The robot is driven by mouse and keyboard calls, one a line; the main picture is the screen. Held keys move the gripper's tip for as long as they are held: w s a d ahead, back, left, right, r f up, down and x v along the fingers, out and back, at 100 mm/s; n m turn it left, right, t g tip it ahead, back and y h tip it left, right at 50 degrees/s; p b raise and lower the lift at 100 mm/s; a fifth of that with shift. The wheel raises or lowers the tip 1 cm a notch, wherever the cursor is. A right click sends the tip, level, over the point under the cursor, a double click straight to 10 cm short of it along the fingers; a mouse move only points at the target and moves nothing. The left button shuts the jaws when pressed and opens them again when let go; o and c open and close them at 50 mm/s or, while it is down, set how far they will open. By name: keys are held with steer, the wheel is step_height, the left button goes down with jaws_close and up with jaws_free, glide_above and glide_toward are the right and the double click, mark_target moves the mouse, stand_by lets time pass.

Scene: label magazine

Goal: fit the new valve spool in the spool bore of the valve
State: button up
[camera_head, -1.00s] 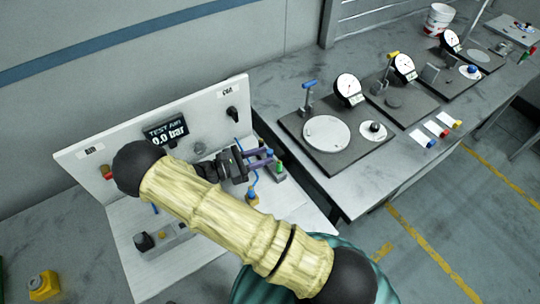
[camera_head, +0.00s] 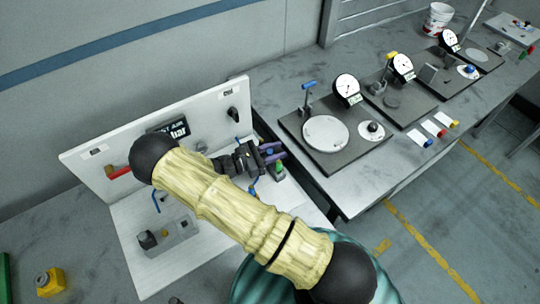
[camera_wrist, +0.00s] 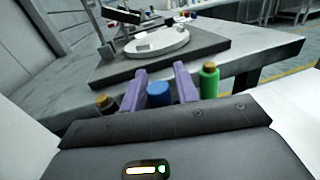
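My gripper (camera_head: 272,153) is over the right end of the white bench panel. Its two purple fingers are apart; they also show in the wrist view (camera_wrist: 160,82). A blue round-topped piece (camera_wrist: 158,92) stands between the fingers, with no clear contact. A green piece with an orange top (camera_wrist: 208,80) stands just right of the right finger, and a dark piece with an orange top (camera_wrist: 104,102) is left of the left finger. I cannot tell which is the new spool. A grey block (camera_head: 178,240) with a black knob, possibly the valve, sits on the panel's left; its bore cannot be made out.
The white upright panel (camera_head: 85,172) carries a pressure display, a red-handled part (camera_head: 118,172) and a black knob (camera_head: 233,115). Right of it, a grey bench holds a dark plate (camera_head: 352,160) with a disc and a dial gauge (camera_head: 346,88). A yellow piece (camera_head: 48,282) lies at lower left.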

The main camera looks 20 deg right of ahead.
jaws_close()
steer(key=shift+r, duration=0.1)
step_height(320, 180, up, 10)
steer(key=b, duration=0.1)
steer(key=shift+b, duration=0.3)
steer(key=shift+d, duration=0.1)
stand_by(0.6)
